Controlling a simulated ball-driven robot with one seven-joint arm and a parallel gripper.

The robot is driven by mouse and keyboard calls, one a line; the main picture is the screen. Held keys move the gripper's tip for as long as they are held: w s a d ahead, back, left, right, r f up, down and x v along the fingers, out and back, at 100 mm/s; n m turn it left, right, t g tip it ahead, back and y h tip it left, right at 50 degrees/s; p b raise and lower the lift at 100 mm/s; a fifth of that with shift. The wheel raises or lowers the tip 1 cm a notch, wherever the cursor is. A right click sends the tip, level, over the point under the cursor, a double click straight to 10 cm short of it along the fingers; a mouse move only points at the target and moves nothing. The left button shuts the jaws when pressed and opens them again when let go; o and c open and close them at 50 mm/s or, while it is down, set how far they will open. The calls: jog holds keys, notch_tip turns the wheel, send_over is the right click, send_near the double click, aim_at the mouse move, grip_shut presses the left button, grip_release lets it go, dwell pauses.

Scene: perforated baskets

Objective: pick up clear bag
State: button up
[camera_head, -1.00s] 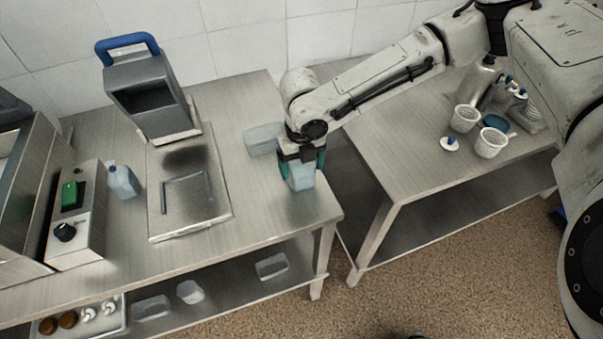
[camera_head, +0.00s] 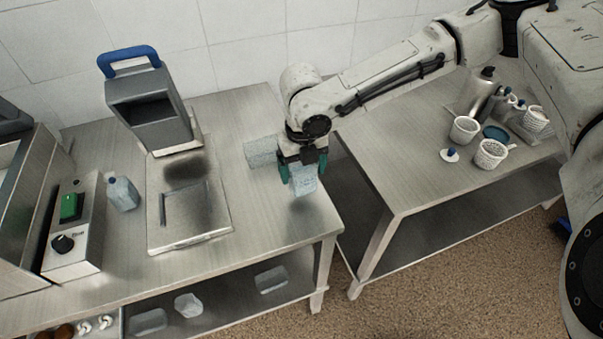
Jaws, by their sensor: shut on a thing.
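My gripper (camera_head: 303,172), with green fingers, is shut on a clear, pale blue bag (camera_head: 304,182). It holds the bag a little above the right end of the left steel table (camera_head: 255,215), and a dark shadow lies on the tabletop below. The bag hangs slightly tilted, and its upper part is hidden between the fingers. A second pale blue translucent block or bag (camera_head: 260,151) lies on the table just left of and behind my gripper, apart from the held one.
A grey machine with a blue handle (camera_head: 148,105) and flat steel plate stands left of my gripper. A small bottle (camera_head: 123,193) stands near a control box (camera_head: 75,222). White perforated baskets (camera_head: 490,153) stand on the right table (camera_head: 405,185). A gap separates the tables.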

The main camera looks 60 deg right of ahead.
jog(key=s+a+r+p, duration=0.1)
jog(key=s+a+r, duration=0.4)
jog(key=s+r, duration=0.4)
jog(key=shift+s+a+p, duration=0.25)
jog(key=shift+s+p, duration=0.15)
jog(key=shift+s, duration=0.25)
jog(key=shift+s+p, duration=0.1)
jog(key=shift+p, duration=0.35)
jog(key=s+a+p, duration=0.1)
jog(key=p, duration=0.3)
jog(key=shift+s+r, duration=0.15)
jog(key=shift+s, duration=0.1)
